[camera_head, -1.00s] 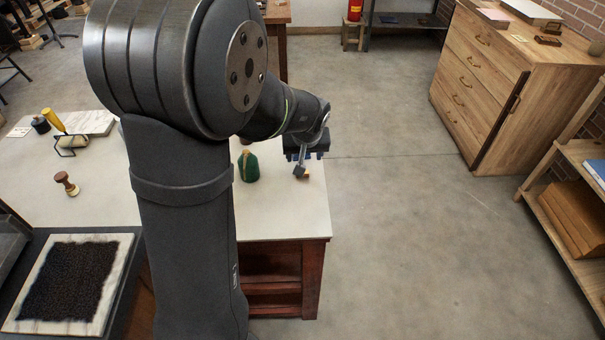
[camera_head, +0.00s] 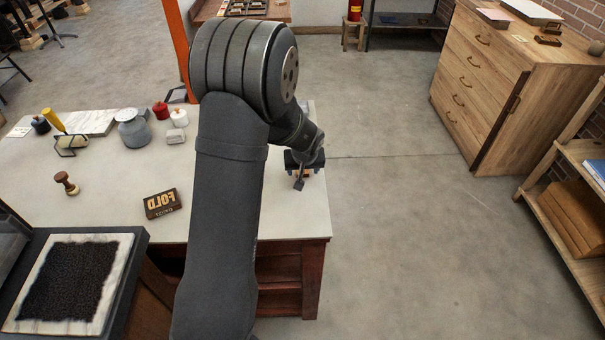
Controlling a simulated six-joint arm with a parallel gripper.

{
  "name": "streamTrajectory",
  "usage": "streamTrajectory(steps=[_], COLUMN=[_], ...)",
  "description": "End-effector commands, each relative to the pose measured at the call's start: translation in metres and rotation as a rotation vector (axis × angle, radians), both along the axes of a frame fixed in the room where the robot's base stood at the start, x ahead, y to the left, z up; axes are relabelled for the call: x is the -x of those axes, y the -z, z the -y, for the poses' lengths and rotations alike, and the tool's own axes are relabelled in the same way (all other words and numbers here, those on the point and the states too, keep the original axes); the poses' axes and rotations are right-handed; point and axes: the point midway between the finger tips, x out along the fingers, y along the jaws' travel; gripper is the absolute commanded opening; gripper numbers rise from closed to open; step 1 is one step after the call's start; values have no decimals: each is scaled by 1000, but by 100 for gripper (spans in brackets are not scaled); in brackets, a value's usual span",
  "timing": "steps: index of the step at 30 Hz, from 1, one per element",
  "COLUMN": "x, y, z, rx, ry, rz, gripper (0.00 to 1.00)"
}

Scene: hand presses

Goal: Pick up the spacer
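My gripper (camera_head: 300,184) is over the right edge of the pale-topped table (camera_head: 225,225), pointing down. One dark finger shows clearly, and the space between the fingers is hidden. A small orange-brown piece (camera_head: 308,174) shows right beside the finger, partly covered by the gripper. It may be the spacer, but it is too small to be sure. I cannot tell whether the gripper touches or holds it.
A dark block lettered FOLD (camera_head: 162,204), a wooden-handled stamp (camera_head: 67,184), a brayer (camera_head: 70,142), a grey jar (camera_head: 133,129) and red-lidded pots (camera_head: 161,110) stand on the table. An inked slab (camera_head: 68,281) is at front left. My arm hides part of the tabletop.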

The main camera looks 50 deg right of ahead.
Motion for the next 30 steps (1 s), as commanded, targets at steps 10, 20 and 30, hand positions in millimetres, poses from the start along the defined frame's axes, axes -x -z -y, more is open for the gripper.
streamTrajectory(steps=[10, 20, 30], x=[-4, -4, -4], y=[13, 13, 9], z=[4, 3, 4], rx=[1, 0, 1], ry=[1, 1, 0], rz=[0, 0, 0], gripper=[62, 14, 14])
